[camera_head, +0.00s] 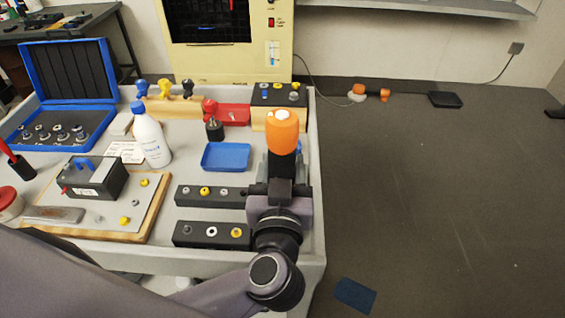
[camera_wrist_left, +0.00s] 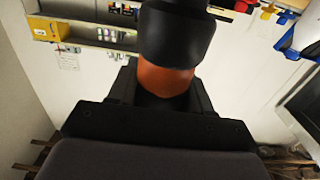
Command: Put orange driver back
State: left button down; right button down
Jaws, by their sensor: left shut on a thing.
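The orange driver (camera_head: 283,132), with an orange top and black lower part, is held up over the right side of the grey workbench (camera_head: 318,215). My left gripper (camera_head: 279,185) is shut on it. In the left wrist view the driver (camera_wrist_left: 168,80) shows as a black body with an orange band between the dark fingers (camera_wrist_left: 160,105). A wooden rack (camera_head: 172,108) at the back of the bench carries blue, yellow and black handles. Part of the bench behind the driver and my arm is hidden. My right gripper is not in view.
A blue tray (camera_head: 226,157), a red tray (camera_head: 235,114) and black blocks (camera_head: 212,196) with small parts lie left of my gripper. A white bottle (camera_head: 150,137) stands near the middle. An open blue case (camera_head: 70,75) is at left. Floor right of the bench is mostly clear.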

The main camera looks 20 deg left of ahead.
pick_arm(q)
jog(key=shift+f, duration=1.1)
jog(key=shift+f+p, duration=0.15)
jog(key=shift+p, duration=0.2)
jog(key=shift+f, duration=0.35)
jog(key=shift+c, duration=2)
grip_release()
jog(key=shift+f, duration=0.15)
jog(key=shift+s, duration=0.1)
